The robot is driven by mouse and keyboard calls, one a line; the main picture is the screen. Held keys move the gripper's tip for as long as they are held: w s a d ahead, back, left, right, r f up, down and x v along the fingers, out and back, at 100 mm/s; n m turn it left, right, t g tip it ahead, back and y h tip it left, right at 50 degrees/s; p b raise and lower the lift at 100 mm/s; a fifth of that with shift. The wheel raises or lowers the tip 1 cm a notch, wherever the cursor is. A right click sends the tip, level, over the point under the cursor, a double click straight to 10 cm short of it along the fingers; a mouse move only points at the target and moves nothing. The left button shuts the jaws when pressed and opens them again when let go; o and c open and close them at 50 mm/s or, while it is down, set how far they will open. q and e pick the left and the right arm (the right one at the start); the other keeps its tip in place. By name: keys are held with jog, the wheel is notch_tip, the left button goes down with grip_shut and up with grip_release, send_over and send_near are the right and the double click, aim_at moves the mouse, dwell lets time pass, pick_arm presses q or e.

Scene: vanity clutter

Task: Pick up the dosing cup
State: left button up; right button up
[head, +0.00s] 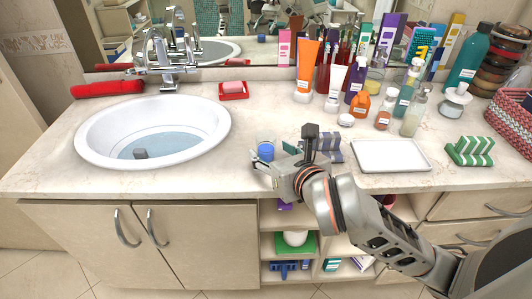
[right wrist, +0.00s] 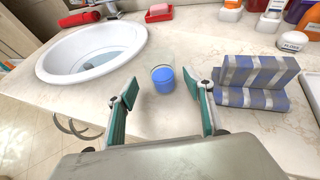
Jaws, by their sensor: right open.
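The dosing cup, a small clear cup with blue in its lower part, stands upright on the counter right of the sink; it shows in the head view (head: 265,147) and in the right wrist view (right wrist: 162,77). My right gripper (head: 262,162) is open and empty, low over the counter on the near side of the cup. In the right wrist view its two fingers (right wrist: 167,95) stand left and right with the cup centred just beyond the fingertips, apparently untouched. My left gripper is not in view.
A folded blue-grey striped cloth (right wrist: 250,82) lies close right of the cup. The round sink (head: 153,132) is at the left. A white tray (head: 391,155) and green striped cloth (head: 470,151) lie right. Bottles and tubes crowd the back right. The counter around the cup's left is clear.

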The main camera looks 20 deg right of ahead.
aim_at(270, 152)
jog(key=x, duration=0.5)
jog(key=shift+w+d+f+b, duration=0.1)
jog(key=shift+d+f+b, duration=0.15)
jog(key=shift+f, duration=0.2)
jog(key=c, duration=1.3)
